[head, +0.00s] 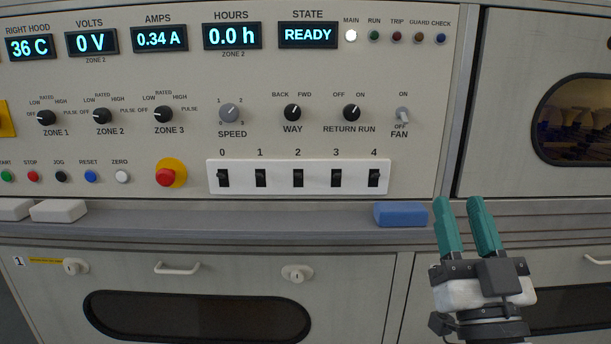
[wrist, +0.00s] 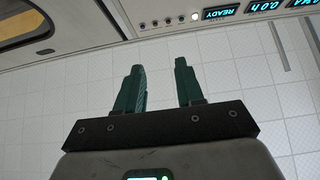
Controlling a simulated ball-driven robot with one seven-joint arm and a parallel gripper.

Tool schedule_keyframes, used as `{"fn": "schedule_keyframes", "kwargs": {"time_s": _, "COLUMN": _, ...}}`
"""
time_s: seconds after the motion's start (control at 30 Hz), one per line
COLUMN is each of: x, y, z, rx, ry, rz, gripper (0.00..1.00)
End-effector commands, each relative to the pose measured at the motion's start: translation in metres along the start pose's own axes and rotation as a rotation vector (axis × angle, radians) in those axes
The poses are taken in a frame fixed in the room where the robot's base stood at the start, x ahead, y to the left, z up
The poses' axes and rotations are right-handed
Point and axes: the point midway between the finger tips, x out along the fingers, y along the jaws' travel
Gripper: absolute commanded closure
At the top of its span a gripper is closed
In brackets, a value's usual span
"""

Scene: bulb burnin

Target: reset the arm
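My gripper (head: 459,203) is at the lower right of the head view, in front of the panel's right end. Its two teal fingers point up and stand apart with nothing between them. In the wrist view my gripper (wrist: 158,72) is also open and empty, with pale tiled surface behind the fingers. The control panel (head: 330,75) fills the upper part of the head view. Its STATE display (head: 307,35) reads READY.
A blue block (head: 400,214) lies on the grey ledge (head: 290,222), just left of my fingers. White blocks (head: 58,211) lie at the ledge's left end. A red stop button (head: 166,177) and a row of black switches (head: 298,178) sit above the ledge.

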Motion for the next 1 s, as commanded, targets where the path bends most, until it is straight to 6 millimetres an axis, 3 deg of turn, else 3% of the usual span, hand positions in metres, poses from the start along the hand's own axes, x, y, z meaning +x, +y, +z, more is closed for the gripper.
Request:
{"fn": "schedule_keyframes", "kwargs": {"time_s": 0.37, "x": -0.019, "y": 0.023, "z": 0.04, "rx": -0.026, "ry": -0.174, "rz": 0.05, "gripper": 0.63}}
{"fn": "schedule_keyframes", "kwargs": {"time_s": 0.67, "x": -0.065, "y": 0.057, "z": 0.102, "rx": -0.064, "ry": -0.469, "rz": 0.118, "gripper": 0.63}}
{"fn": "schedule_keyframes", "kwargs": {"time_s": 0.77, "x": -0.095, "y": 0.072, "z": 0.129, "rx": -0.081, "ry": -0.617, "rz": 0.145, "gripper": 0.63}}
{"fn": "schedule_keyframes", "kwargs": {"time_s": 0.87, "x": -0.14, "y": 0.088, "z": 0.159, "rx": -0.098, "ry": -0.811, "rz": 0.172, "gripper": 0.63}}
{"fn": "schedule_keyframes", "kwargs": {"time_s": 1.0, "x": -0.228, "y": 0.105, "z": 0.196, "rx": -0.114, "ry": -1.142, "rz": 0.196, "gripper": 0.63}}
